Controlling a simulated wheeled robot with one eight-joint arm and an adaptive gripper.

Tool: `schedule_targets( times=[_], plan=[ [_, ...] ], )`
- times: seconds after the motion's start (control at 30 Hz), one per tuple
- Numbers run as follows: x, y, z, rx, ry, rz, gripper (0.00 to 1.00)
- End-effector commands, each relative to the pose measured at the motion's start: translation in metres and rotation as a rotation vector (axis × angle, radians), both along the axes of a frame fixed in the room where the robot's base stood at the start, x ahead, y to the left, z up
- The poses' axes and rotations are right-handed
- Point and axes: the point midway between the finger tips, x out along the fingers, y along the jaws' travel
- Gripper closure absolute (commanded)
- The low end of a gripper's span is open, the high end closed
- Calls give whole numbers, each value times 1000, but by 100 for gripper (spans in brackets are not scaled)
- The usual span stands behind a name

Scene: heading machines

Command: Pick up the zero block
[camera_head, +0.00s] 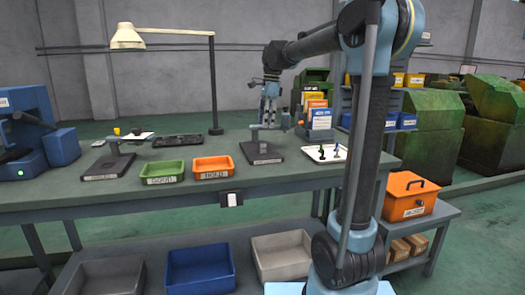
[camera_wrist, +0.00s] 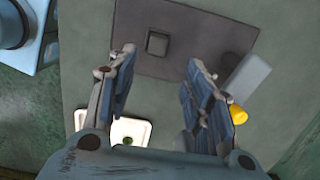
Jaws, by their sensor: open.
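A small dark square block (camera_wrist: 157,43) sits on a dark flat plate (camera_wrist: 215,25) in the wrist view; it is likely the zero block, but I see no label on it. The plate is the base of the right gauge stand (camera_head: 262,156) on the bench in the head view, where I cannot make out the block. My gripper (camera_wrist: 160,58) is open and empty, pointing down, with the block showing between and just beyond its fingertips. In the head view my gripper (camera_head: 269,120) hangs over the stand's base. The height between them is hard to tell.
A grey upright piece (camera_wrist: 246,78) and a yellow cylinder (camera_wrist: 238,115) stand close to the right finger. A white tray (camera_head: 325,153) with small green pieces lies right of the stand. Orange (camera_head: 213,175) and green (camera_head: 162,181) bins stand left. Signs (camera_head: 320,117) stand behind.

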Motion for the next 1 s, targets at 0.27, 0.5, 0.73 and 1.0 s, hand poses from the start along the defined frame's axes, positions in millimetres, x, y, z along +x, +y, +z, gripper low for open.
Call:
schedule_targets(
  times=[0.27,0.5,0.73,1.0],
  plan=[
    [-1,5,-41,0,0,0,53],
    [-3,7,-55,0,0,0,53],
    [-8,14,-84,0,0,1,53],
    [-9,16,-100,0,0,0,53]
  ],
)
